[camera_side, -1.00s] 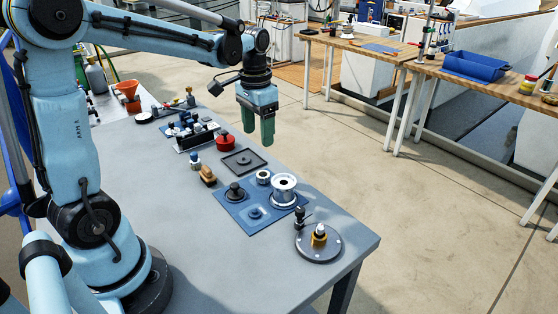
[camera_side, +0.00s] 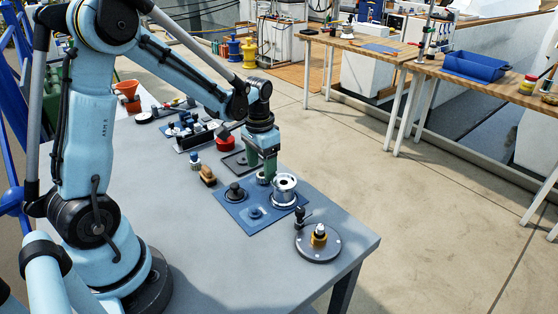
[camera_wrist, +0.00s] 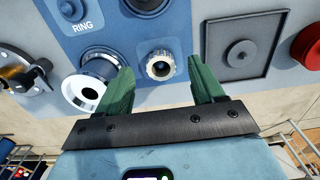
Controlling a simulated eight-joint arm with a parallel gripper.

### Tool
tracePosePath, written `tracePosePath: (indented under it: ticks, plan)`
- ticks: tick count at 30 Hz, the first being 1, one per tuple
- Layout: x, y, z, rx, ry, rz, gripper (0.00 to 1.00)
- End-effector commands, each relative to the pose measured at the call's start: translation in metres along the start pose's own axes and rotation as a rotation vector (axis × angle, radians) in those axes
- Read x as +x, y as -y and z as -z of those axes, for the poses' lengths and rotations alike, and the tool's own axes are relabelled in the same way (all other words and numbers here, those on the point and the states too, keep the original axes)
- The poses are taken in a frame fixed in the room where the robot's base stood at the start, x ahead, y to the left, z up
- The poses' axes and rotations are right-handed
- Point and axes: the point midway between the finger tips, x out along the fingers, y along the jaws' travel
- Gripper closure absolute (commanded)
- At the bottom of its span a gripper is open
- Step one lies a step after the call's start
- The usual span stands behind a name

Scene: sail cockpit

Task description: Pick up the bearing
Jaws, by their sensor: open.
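In the side view the bearing (camera_side: 261,179) is partly hidden by my fingers. My gripper (camera_side: 261,170) is open with green fingers pointing down just over it. In the wrist view the fingers of my gripper (camera_wrist: 160,72) stand left and right of the bearing, with gaps on both sides. I cannot tell how far the tips are above the mat.
A silver flanged drum (camera_side: 284,190) stands close beside the bearing. The blue mat (camera_side: 236,215) also carries a black knobbed part (camera_side: 235,192). A dark square tray (camera_wrist: 270,20) and a red round part (camera_side: 225,144) lie nearby. A round plate (camera_side: 318,250) is at the table's front.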

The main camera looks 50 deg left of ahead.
Motion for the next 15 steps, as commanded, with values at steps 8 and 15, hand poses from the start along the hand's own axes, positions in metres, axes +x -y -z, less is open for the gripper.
tracePosePath:
  ticks: [8,15]
  plan:
    - [0.02,0.0,0.0,0.0,-0.001,0.0,0.33]
    - [0.019,0.0,0.0,0.0,-0.001,0.0,0.4]
